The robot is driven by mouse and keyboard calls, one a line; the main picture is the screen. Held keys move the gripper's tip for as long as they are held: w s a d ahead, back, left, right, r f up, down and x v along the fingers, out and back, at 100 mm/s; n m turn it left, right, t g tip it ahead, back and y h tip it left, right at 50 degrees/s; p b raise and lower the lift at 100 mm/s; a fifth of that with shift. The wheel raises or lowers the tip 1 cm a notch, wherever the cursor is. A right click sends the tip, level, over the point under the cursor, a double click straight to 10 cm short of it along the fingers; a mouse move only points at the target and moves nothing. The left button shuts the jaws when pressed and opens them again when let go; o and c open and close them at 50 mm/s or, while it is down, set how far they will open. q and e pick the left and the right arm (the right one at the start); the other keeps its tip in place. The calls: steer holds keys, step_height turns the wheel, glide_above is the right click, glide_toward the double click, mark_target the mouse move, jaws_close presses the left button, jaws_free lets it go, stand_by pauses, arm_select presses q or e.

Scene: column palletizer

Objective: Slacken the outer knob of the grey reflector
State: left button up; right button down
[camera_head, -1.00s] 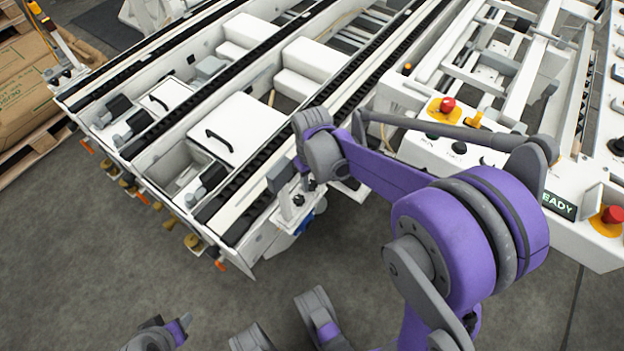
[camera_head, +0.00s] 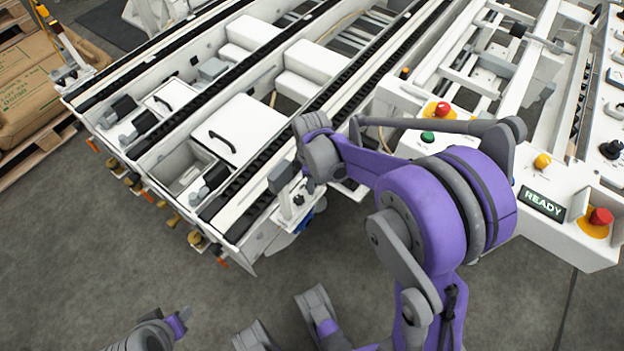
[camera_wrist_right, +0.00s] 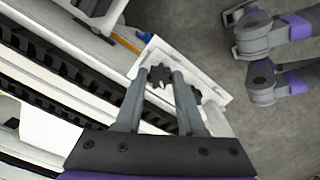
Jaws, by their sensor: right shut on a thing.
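The grey reflector (camera_head: 281,176) is a small dark grey block on a white bracket at the near end of the conveyor, in the head view. A black knob (camera_head: 299,199) shows on the bracket below it. My right gripper (camera_head: 310,184) comes down beside the reflector. In the right wrist view, my right gripper (camera_wrist_right: 161,76) has its two fingers on either side of a black star-shaped knob (camera_wrist_right: 159,78) and is shut on it. A second dark knob (camera_wrist_right: 195,95) lies just right of the right finger. I cannot make out the reflector block in the wrist view.
White conveyor lanes with black chains (camera_head: 262,165) run back from the bracket. A white lidded box (camera_head: 238,128) sits between lanes. A control panel with a READY sign (camera_head: 542,203) and a red button (camera_head: 601,216) stands at right.

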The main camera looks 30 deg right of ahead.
steer(key=n, duration=0.5)
steer(key=shift+n+p, duration=0.3)
steer(key=shift+p, duration=0.1)
stand_by(0.3)
steer(key=c, duration=0.5)
jaws_free()
step_height(320, 180, up, 11)
steer(key=p, duration=0.3)
